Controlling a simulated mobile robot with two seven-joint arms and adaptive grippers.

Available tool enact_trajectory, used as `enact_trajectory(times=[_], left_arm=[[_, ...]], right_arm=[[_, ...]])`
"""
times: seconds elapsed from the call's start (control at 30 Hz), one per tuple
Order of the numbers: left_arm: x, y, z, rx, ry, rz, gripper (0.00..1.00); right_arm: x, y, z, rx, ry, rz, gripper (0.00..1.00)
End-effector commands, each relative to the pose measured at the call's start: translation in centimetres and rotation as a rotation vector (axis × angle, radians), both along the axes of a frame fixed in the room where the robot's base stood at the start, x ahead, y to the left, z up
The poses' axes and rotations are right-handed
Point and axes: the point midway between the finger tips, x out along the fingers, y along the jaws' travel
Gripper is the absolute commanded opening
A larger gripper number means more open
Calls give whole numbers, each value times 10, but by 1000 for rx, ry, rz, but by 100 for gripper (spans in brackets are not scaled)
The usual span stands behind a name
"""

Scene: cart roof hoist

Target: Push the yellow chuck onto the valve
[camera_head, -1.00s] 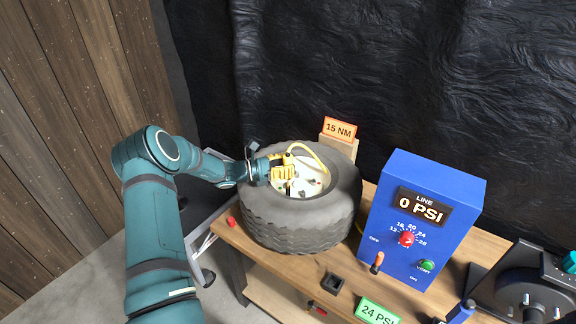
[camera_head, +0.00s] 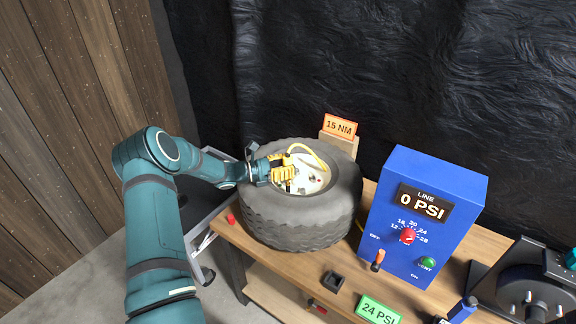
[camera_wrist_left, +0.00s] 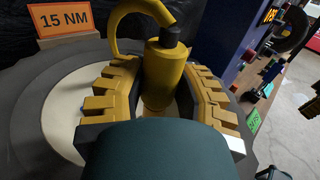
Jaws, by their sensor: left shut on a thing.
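The yellow chuck (camera_wrist_left: 163,72) stands upright between the yellow fingers of my left gripper (camera_wrist_left: 157,100) in the left wrist view, with a dark collar and yellow hose at its top. In the head view my left gripper (camera_head: 283,172) is over the left part of the white wheel (camera_head: 314,182) inside the grey tire (camera_head: 300,222). It is shut on the chuck. The valve is not visible; the gripper and chuck hide the spot beneath, so I cannot tell whether the chuck touches it.
The tire lies flat on a wooden bench (camera_head: 300,264). A blue box (camera_head: 405,255) reading 0 PSI stands to its right. An orange 15 NM sign (camera_head: 339,127) stands behind. A red cap (camera_head: 231,219) and a black square holder (camera_head: 333,282) sit near the front.

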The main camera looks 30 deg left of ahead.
Motion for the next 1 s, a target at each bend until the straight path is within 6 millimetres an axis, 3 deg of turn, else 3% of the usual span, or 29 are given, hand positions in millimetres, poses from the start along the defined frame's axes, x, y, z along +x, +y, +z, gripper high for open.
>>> enact_trajectory(times=[0.57, 0.6, 0.67, 1.0], left_arm=[[0, 0, -14, 1, -1, 0, 0], [0, 0, -13, 1, -1, 0, 43], [0, 0, -13, 0, 0, 0, 63], [-2, 1, -15, 0, 3, 0, 63]], right_arm=[[0, 0, -10, 0, 0, 0, 47], [0, 0, -9, 0, 0, 0, 47], [0, 0, -9, 0, 0, 0, 47], [0, 0, -9, 0, 0, 0, 47]])
